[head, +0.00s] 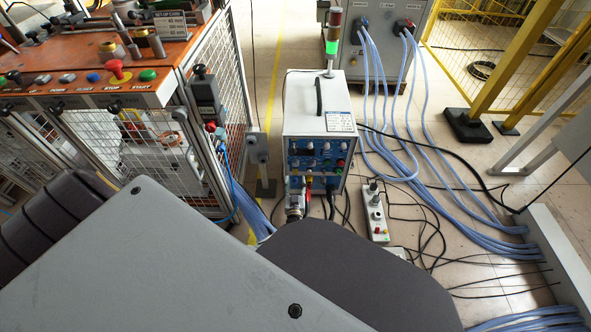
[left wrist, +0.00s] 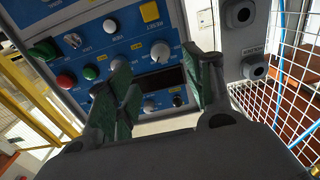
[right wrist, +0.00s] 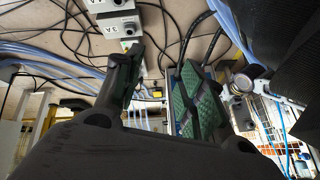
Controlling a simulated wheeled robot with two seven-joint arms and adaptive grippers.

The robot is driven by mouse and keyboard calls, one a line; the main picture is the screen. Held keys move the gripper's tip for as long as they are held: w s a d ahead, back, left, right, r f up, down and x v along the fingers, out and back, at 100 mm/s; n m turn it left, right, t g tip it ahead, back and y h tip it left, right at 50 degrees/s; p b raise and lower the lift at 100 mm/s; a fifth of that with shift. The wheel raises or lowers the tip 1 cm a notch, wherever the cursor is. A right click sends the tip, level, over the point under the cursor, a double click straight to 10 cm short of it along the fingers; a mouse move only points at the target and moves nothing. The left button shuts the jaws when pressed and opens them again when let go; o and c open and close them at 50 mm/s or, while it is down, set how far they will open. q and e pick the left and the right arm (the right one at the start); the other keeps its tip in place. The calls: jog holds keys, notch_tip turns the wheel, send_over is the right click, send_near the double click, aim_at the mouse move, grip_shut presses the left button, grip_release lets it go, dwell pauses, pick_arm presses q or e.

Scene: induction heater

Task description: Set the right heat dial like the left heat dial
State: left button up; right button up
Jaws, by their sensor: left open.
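The heater (head: 318,108) is a white box with a blue control panel (head: 330,166) facing me. In the left wrist view the panel (left wrist: 145,32) is close and looks upside down. Two round white dials sit side by side there, one (left wrist: 160,51) beside the other (left wrist: 117,65); their labels and exact settings are too small to read. My left gripper (left wrist: 162,88) is open and empty in front of the panel, the left finger partly covering it. In the head view my arm hides most of it. My right gripper (right wrist: 160,90) is open and empty, its green pads apart.
A dark display (left wrist: 160,80), a lower knob (left wrist: 149,105), a red button (left wrist: 66,81) and green buttons crowd the panel. Grey boxes (left wrist: 238,14) stand beside it. A caged orange workbench (head: 95,60) is at the left. Hoses (head: 440,195) and a switch box (head: 376,215) lie on the floor.

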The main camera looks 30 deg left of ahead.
aim_at(295, 166)
pick_arm(q)
jog(key=b+x, duration=0.2)
jog(key=x, duration=0.4)
jog(key=shift+w+a, duration=0.1)
jog(key=shift+w, duration=0.15)
jog(key=shift+b+x, duration=0.85)
jog(key=shift+x, duration=0.45)
pick_arm(e)
jog(key=shift+m+t+y, duration=0.3)
jog(key=shift+t+y, duration=0.1)
jog(key=shift+t, duration=0.1)
jog(key=shift+w+a+f, duration=0.1)
jog(key=shift+a+f, duration=0.05)
jog(key=shift+f, duration=0.8)
jog(key=shift+w+a+f, duration=0.1)
jog(key=shift+a+f, duration=0.1)
jog(key=shift+f, duration=0.8)
jog(key=shift+w+a+f, duration=0.1)
jog(key=shift+a+f, duration=0.05)
jog(key=shift+f, duration=0.8)
pick_arm(q)
jog(key=c, duration=1)
pick_arm(e)
jog(key=shift+s, duration=0.1)
